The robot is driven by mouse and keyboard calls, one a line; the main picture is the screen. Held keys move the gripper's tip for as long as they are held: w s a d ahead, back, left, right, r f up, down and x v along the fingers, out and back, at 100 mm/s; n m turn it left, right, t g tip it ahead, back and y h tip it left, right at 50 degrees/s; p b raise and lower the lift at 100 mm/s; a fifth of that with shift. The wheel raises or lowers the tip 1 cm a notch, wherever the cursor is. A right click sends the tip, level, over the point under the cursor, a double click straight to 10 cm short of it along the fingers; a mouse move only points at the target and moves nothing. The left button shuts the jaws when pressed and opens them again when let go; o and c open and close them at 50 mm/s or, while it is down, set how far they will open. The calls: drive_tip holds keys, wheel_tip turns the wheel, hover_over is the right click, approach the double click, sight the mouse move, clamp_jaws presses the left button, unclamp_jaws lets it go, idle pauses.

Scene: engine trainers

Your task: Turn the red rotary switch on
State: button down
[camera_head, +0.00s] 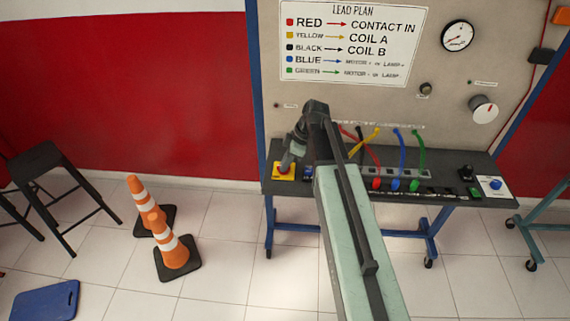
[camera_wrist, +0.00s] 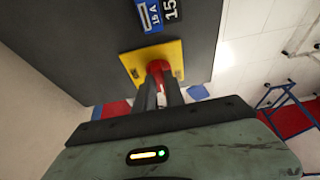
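The red rotary switch (camera_wrist: 158,68) sits on a square yellow plate (camera_wrist: 137,66) at the edge of the dark bench top in the wrist view. In the head view the yellow plate (camera_head: 284,172) is at the left end of the bench, and the red switch on it is mostly hidden by my gripper (camera_head: 290,160). In the wrist view my gripper's two dark fingers (camera_wrist: 162,88) are close together at the switch, with its red handle between their tips. They look shut on it. Which way the switch is turned is hard to tell.
The bench (camera_head: 440,180) carries red, blue and green leads to the right of the switch. An upright panel (camera_head: 290,125) with a gauge (camera_head: 457,37) and a lead plan (camera_head: 352,40) stands behind. Two traffic cones (camera_head: 172,250) and a stool (camera_head: 40,165) are at left.

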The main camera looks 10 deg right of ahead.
drive_tip(key=shift+m, duration=0.3)
drive_tip(key=m+t+h, duration=0.1)
drive_tip(key=m, duration=0.2)
drive_tip(key=shift+s, duration=0.2)
drive_tip(key=m+t, duration=0.1)
drive_tip(key=m, duration=0.2)
drive_tip(key=m+h, duration=0.1)
drive_tip(key=m, duration=0.2)
drive_tip(key=shift+a+t+h, duration=0.2)
drive_tip(key=shift+t+h, duration=0.1)
drive_tip(key=shift+t, duration=0.1)
drive_tip(key=m, duration=0.2)
drive_tip(key=m+h, duration=0.1)
drive_tip(key=m, duration=0.1)
drive_tip(key=shift+a+h, duration=0.1)
drive_tip(key=shift+h, duration=0.2)
drive_tip(key=shift+a+m+h, duration=0.1)
drive_tip(key=shift+m+h, duration=0.6)
drive_tip(key=shift+m, duration=1.4)
drive_tip(key=c, duration=1.4)
unclamp_jaws()
